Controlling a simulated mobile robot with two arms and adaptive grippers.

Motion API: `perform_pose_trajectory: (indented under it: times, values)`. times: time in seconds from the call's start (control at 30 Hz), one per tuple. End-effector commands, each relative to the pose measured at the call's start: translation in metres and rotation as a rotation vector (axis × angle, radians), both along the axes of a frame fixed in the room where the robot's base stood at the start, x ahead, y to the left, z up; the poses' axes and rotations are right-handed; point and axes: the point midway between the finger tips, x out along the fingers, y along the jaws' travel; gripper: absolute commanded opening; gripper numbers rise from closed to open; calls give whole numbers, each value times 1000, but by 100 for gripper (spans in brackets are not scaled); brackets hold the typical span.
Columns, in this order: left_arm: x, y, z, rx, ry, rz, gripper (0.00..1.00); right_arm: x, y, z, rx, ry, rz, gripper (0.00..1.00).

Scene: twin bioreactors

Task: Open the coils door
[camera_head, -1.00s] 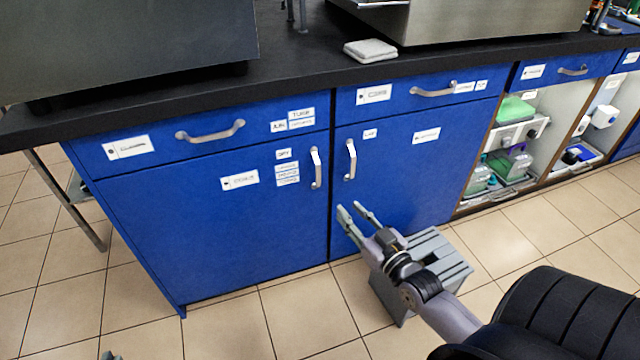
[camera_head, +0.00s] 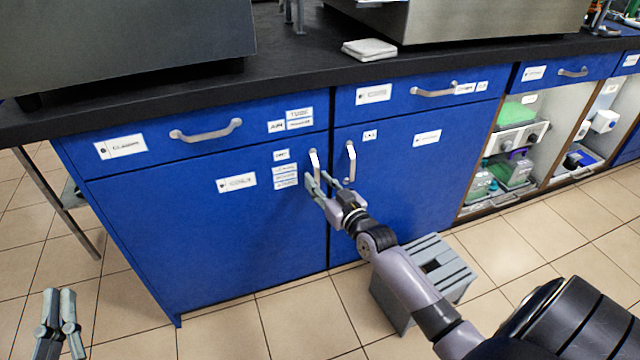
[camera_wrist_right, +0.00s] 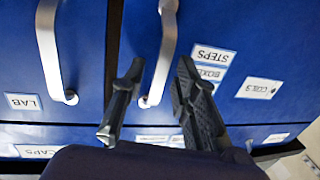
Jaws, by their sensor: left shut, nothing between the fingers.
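The coils door (camera_head: 200,230) is the left blue cupboard door. Its "COILS" label also shows in the wrist view (camera_wrist_right: 262,88). It looks closed, flush with its neighbour. Its pale upright handle (camera_head: 314,162) is near the door's right edge. My right gripper (camera_head: 321,179) is open at the lower part of this handle. In the right wrist view the handle (camera_wrist_right: 163,50) runs between the open fingers (camera_wrist_right: 160,70); whether they touch it I cannot tell. My left gripper (camera_head: 60,295) is shut and empty, low at the far left over the floor.
The right door (camera_head: 405,185) has its own handle (camera_head: 350,162) close to the right gripper. Drawers with handles run above. A grey box-like stool (camera_head: 440,270) stands on the floor below the right arm. Open shelves (camera_head: 510,150) hold items at right. Tiled floor before the left door is clear.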

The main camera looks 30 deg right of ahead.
Motion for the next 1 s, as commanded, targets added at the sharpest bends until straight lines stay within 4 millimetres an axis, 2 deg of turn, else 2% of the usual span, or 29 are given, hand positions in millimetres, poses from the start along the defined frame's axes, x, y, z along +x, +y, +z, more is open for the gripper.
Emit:
perform_pose_trajectory:
  times: [0.23,0.63,1.0]
  values:
    - [0,0,1,-1,-3,0,0,0,0,0,0,0,0,27]
    - [0,0,0,0,-1,0,0,0,0,0,0,-1,0,0]
    - [0,0,0,0,0,1,0,0,0,0,0,-1,0,0]
